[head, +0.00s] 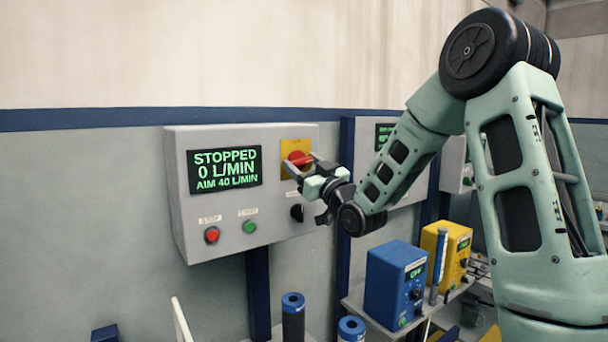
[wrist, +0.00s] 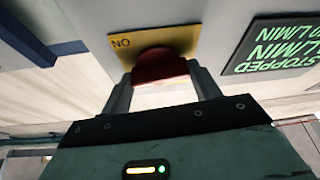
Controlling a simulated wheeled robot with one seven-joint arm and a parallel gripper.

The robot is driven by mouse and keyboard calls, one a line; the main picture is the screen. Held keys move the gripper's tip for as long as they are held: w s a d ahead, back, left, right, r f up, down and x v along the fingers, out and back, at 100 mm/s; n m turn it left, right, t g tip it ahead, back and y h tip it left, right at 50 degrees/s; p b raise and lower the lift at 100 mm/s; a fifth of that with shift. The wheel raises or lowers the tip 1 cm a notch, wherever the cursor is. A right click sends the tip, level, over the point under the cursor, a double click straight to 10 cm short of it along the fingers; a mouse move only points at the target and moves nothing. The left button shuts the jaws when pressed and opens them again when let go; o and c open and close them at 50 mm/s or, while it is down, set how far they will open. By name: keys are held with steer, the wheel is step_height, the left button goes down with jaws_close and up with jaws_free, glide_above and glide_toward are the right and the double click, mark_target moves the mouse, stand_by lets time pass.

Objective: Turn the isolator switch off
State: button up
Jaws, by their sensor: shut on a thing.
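The isolator switch is a red knob (head: 299,158) on a yellow plate (head: 296,145), at the upper right of a grey control box (head: 240,240). My gripper (head: 300,166) is at the knob and shut on it. In the wrist view the red knob (wrist: 160,67) sits between the two fingers of my gripper (wrist: 160,88), with the yellow plate (wrist: 190,40) behind it. The plate shows "NO", upside down or partly cut off. The knob's pointer direction is hidden by the fingers. The display (head: 225,170) reads "STOPPED 0 L/MIN AIM 40 L/MIN".
The box also has a red button (head: 211,235), a green button (head: 249,227) and a black knob (head: 297,212) just below my gripper. A blue unit (head: 393,285) and a yellow unit (head: 447,250) stand on a shelf at lower right. Dark cylinders (head: 293,318) stand below the box.

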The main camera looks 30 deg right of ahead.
steer(key=n+y+b, duration=0.1)
steer(key=b, duration=0.1)
steer(key=n+b, duration=0.2)
steer(key=n+y+b, duration=0.1)
steer(key=n+b, duration=0.1)
steer(key=shift+f+g+y, duration=0.3)
steer(key=shift+f+g, duration=0.05)
steer(key=shift+g, duration=0.05)
steer(key=n+g+y+b, duration=0.1)
steer(key=n+b, duration=0.1)
steer(key=n, duration=0.1)
steer(key=n+g+y+b, duration=0.1)
steer(key=n+b, duration=0.2)
steer(key=n, duration=0.1)
steer(key=n+g+y+b, duration=0.1)
steer(key=n+b, duration=0.1)
steer(key=n, duration=0.2)
steer(key=shift+d+r, duration=0.1)
steer(key=shift+r, duration=0.3)
steer(key=shift+n+g+b, duration=0.5)
steer(key=shift+n+g, duration=0.5)
steer(key=shift+n, duration=1)
steer(key=shift+r, duration=0.1)
steer(key=o, duration=1)
